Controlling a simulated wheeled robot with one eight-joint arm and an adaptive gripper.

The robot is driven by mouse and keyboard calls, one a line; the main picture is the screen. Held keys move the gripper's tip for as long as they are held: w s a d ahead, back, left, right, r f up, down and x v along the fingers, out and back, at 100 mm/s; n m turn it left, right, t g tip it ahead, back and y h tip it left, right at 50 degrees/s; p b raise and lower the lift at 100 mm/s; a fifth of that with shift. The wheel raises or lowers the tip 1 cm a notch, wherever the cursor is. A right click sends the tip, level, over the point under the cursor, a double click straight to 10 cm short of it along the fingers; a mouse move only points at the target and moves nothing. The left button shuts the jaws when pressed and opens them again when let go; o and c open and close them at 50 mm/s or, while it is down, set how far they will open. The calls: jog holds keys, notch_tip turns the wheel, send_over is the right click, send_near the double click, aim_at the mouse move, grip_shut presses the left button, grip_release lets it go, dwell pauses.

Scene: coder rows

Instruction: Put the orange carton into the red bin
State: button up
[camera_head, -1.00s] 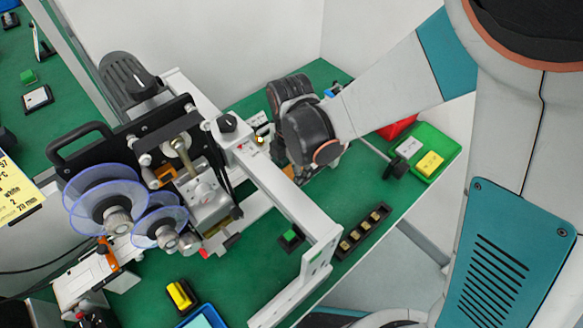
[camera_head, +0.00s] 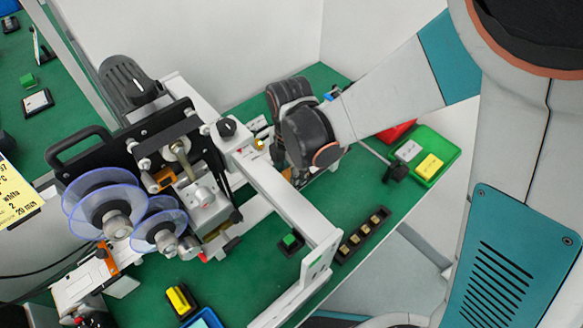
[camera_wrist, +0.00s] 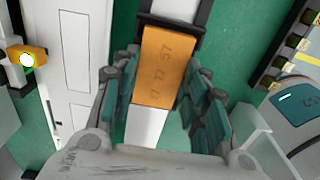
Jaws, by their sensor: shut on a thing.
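The orange carton (camera_wrist: 165,65) shows in the wrist view between the teal finger pads of my gripper (camera_wrist: 165,98), with dark printed marks on its face. My gripper is shut on it, and a pale strip and a dark frame lie behind it. In the head view my gripper (camera_head: 296,178) is low over the green bench beside the machine. The wrist hides most of the fingers and carton there. The red bin (camera_head: 397,131) shows only in part behind my forearm, at the bench's right side.
A green tray (camera_head: 451,159) with a yellow box (camera_head: 429,167) and a pale box stands beside the red bin. The labelling machine (camera_head: 190,180) with its white frame (camera_head: 285,195) stands close left of my gripper. A black rack (camera_head: 362,236) lies near the front edge.

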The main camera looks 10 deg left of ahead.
jog(key=shift+r+p, duration=1.5)
jog(key=shift+r, duration=0.9)
